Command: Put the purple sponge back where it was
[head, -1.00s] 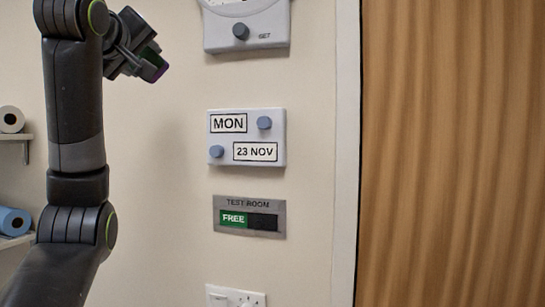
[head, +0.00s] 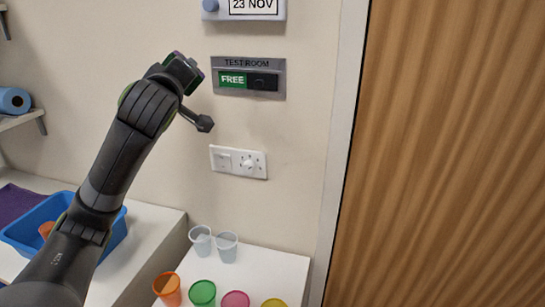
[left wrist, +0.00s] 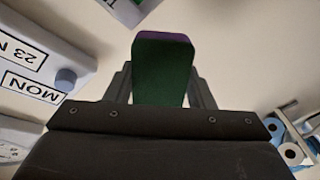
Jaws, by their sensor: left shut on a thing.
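The sponge (left wrist: 162,72) fills the middle of the left wrist view, with a dark green face and a purple strip along its far edge. My left gripper (head: 186,68) is shut on it, with one finger on each side. In the head view the gripper is raised in front of the wall, left of the room sign (head: 248,78). The sponge is mostly hidden there behind the gripper. My right gripper is in neither view.
A white counter at the left bears a blue tray (head: 22,238) with an orange item and a purple mat (head: 17,203). Clear cups (head: 227,247) and several coloured cups (head: 203,292) stand on a white surface below. A switch plate (head: 238,161) and shelf (head: 22,121) are on the wall.

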